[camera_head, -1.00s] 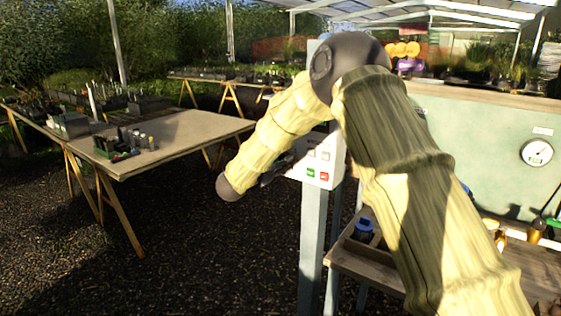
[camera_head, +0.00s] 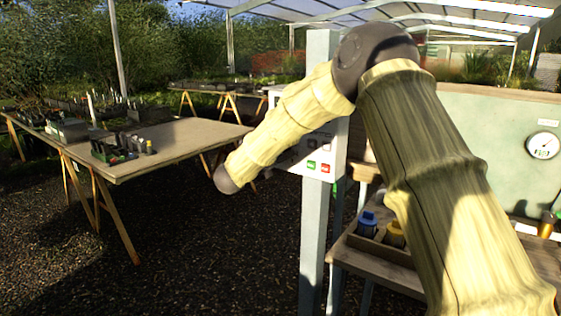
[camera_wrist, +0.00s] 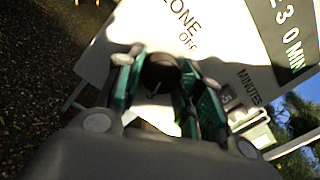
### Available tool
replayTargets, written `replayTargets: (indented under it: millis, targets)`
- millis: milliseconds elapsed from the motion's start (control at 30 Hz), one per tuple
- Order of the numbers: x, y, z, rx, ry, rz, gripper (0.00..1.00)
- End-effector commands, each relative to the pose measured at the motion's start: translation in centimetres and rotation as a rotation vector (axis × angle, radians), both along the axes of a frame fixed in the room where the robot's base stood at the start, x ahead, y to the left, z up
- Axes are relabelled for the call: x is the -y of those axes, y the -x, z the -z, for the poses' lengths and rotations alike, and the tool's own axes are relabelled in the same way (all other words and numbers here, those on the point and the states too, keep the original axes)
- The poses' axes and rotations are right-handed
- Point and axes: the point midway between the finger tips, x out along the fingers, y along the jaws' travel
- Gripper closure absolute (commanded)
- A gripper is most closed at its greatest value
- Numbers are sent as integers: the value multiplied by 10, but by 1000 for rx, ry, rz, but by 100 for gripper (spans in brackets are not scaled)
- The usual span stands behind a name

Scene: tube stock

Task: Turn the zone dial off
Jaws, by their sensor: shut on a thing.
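The zone dial (camera_wrist: 160,73) is a dark round knob on a white panel (camera_wrist: 222,28), seen in the wrist view. The words ZONE and OFF are printed on the panel beside it. My gripper (camera_wrist: 159,64) has its teal-lined fingers on both sides of the knob and is shut on it. The knob's pointer cannot be made out, so its setting is unclear. In the head view the white control box (camera_head: 340,148) stands on a grey post, with green and red buttons low on its face. My forearm covers much of the box and hides the gripper and dial.
A tan trestle table (camera_head: 175,147) with small trays stands to the left. A wooden bench (camera_head: 383,249) with a blue-capped bottle (camera_head: 367,224) is right of the post. A round gauge (camera_head: 543,146) hangs on the pale green board. Gravel floor lies open at front left.

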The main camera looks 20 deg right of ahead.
Motion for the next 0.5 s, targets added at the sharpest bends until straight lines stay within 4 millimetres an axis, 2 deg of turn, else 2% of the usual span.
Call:
replayTargets:
  millis: [500]
  targets:
    - [0,1,1,-389,302,0,87]
